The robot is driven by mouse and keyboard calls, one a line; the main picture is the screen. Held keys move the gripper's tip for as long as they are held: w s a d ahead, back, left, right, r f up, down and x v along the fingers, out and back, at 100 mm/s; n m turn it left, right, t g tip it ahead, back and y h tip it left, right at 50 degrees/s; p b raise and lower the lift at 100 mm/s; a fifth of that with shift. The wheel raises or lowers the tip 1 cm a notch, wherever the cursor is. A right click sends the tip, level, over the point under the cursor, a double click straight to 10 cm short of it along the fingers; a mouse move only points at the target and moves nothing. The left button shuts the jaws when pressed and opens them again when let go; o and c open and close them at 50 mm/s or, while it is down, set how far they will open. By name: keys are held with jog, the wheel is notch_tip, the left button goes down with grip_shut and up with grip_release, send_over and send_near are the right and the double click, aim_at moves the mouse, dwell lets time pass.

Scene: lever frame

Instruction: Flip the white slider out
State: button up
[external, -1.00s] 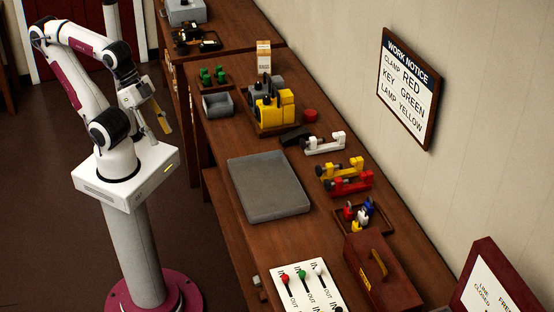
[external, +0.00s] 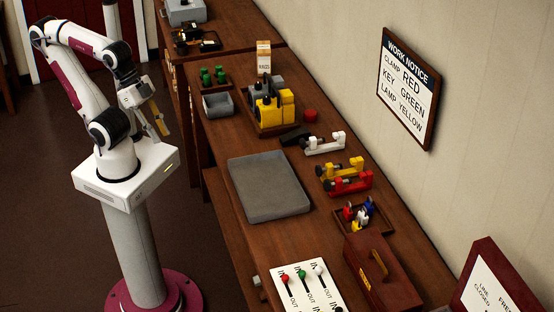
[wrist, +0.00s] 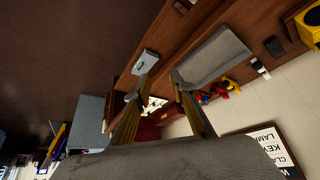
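The white slider (external: 318,269) is the rightmost of three knobs on a white panel (external: 293,292) at the bottom of the external view. My gripper (external: 161,126) is raised over the floor left of the bench, far from the panel. In the wrist view its two fingers (wrist: 160,86) are apart with nothing held between them.
A grey tray (external: 268,213) lies on the bench behind the panel. A dark red box with a handle (external: 383,277) stands right of the panel. Clamps (external: 347,183) and a tray of keys (external: 377,229) are along the wall. A work notice (external: 408,90) hangs there.

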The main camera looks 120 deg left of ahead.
grip_shut()
jog(key=w+a+f+m+g+y, duration=0.15)
jog(key=w+f+m, duration=0.25)
jog(key=w, duration=0.4)
jog(key=w+d+f+m+g+y, duration=0.15)
jog(key=w+f+m, duration=0.25)
jog(key=w, duration=0.4)
jog(key=w+d+f+m+t, duration=0.1)
jog(key=w+d+f+m, duration=0.1)
jog(key=w+m, duration=0.4)
jog(key=w+d+f+m+t, duration=0.2)
jog(key=w+f+m, duration=0.1)
jog(key=w+m, duration=0.3)
jog(key=w+d+f+m+t, duration=0.1)
jog(key=w+m, duration=0.4)
jog(key=w, duration=0.5)
jog(key=shift+w+d+f+m+t, duration=0.1)
jog(key=shift+d+f+m+t, duration=0.1)
jog(key=shift+d+f, duration=0.3)
jog(key=shift+d+f+m+t, duration=0.1)
jog(key=shift+d+f+m, duration=0.1)
jog(key=shift+f, duration=0.45)
jog(key=w+d+r+m+t+h, duration=0.1)
jog(key=w+d+m, duration=0.3)
jog(key=m, duration=0.4)
jog(key=shift+w+d+r+t+h, duration=0.3)
jog(key=shift+w+r, duration=0.2)
jog(key=shift+r, duration=0.15)
